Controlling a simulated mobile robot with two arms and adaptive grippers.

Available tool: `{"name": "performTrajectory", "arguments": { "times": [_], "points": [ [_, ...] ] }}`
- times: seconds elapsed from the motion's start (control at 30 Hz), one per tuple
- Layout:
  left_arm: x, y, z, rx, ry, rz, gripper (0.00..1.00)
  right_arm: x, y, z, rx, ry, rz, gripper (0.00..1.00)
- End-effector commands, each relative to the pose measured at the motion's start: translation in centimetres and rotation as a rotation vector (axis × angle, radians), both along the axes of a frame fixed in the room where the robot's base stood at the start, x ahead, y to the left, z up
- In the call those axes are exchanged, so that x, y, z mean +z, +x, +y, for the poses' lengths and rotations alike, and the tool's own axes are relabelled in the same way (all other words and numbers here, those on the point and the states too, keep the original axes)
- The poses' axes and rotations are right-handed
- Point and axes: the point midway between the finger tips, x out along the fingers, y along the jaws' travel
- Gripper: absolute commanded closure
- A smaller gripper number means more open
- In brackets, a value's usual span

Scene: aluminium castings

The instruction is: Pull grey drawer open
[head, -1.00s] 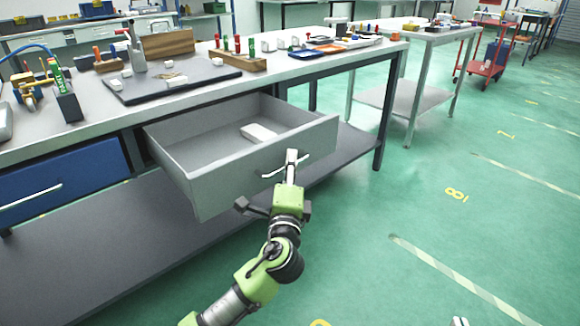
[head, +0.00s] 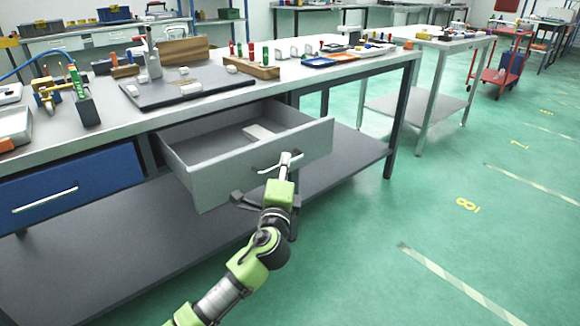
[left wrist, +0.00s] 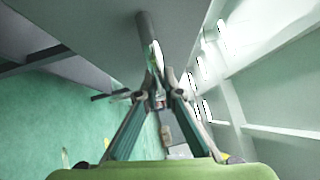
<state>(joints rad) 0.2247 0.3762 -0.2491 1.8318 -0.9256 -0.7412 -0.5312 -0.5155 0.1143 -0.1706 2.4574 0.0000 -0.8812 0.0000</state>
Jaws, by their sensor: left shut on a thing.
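The grey drawer (head: 225,180) stands open under the bench, with its front panel well out from the bench edge. A pale block (head: 258,132) lies inside it. The drawer's bar handle (head: 264,170) is on the front panel. My left gripper (head: 286,164) reaches up to the handle from below and is shut on it. In the left wrist view, the two fingers (left wrist: 157,84) close together on the handle bar (left wrist: 147,32), beside the grey drawer front (left wrist: 90,22). The fingers hide part of the handle. My right gripper is in neither view.
A closed blue drawer (head: 70,186) sits left of the grey one. The bench top (head: 130,120) carries a dark board, tool blocks and small parts. A lower shelf (head: 110,235) runs below the drawers.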

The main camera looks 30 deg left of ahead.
Motion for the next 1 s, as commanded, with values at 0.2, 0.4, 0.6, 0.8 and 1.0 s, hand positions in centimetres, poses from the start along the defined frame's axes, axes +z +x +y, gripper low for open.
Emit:
{"name": "performTrajectory", "arguments": {
  "times": [0.2, 0.4, 0.6, 0.8, 1.0],
  "points": [
    [-0.1, 0.0, 0.0, 0.001, 0.000, 0.001, 0.75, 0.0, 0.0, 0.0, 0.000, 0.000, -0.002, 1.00],
    [-0.1, 0.0, -0.1, 0.000, 0.000, 0.001, 0.75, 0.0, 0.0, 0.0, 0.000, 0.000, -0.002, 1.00],
    [-0.2, -0.4, -0.3, -0.001, 0.000, 0.001, 0.75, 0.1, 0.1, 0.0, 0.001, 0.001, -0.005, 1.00],
    [-0.7, -3.3, -1.5, -0.002, -0.002, 0.004, 0.75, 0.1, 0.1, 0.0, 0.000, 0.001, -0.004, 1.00],
    [-1.4, -7.3, -3.1, -0.001, -0.003, 0.005, 0.75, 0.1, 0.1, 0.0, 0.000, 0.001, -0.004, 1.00]
  ]
}}
